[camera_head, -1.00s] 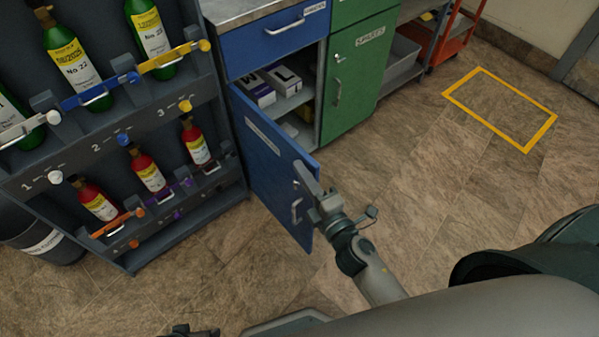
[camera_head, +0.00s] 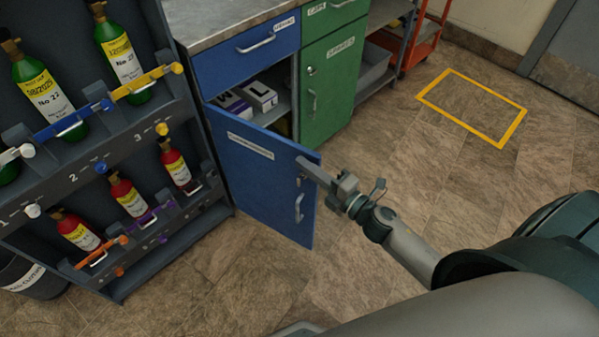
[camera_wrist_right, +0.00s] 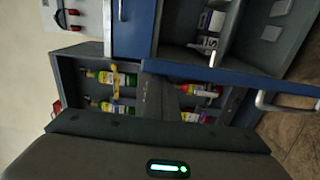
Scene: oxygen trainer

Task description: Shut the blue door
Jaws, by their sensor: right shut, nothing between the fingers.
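The blue door (camera_head: 250,182) of the lower cabinet stands partly open, its free edge swung out toward me and its hinge side at left. Its silver handle (camera_head: 299,208) and a lock show near the free edge. The door also shows in the wrist view (camera_wrist_right: 235,68), with its handle (camera_wrist_right: 286,102). My right gripper (camera_head: 304,166) is shut and empty, its fingertips at the outer face near the door's upper free corner, above the handle. They look to be touching or very close; I cannot tell which. My left gripper is out of view.
Boxes (camera_head: 260,96) sit on the shelf inside the cabinet, behind the door. A bottle rack (camera_head: 128,283) stands close at left of the door. A green cabinet door (camera_head: 328,85) is at right. Floor at right is clear, with a yellow outlined rectangle (camera_head: 430,104).

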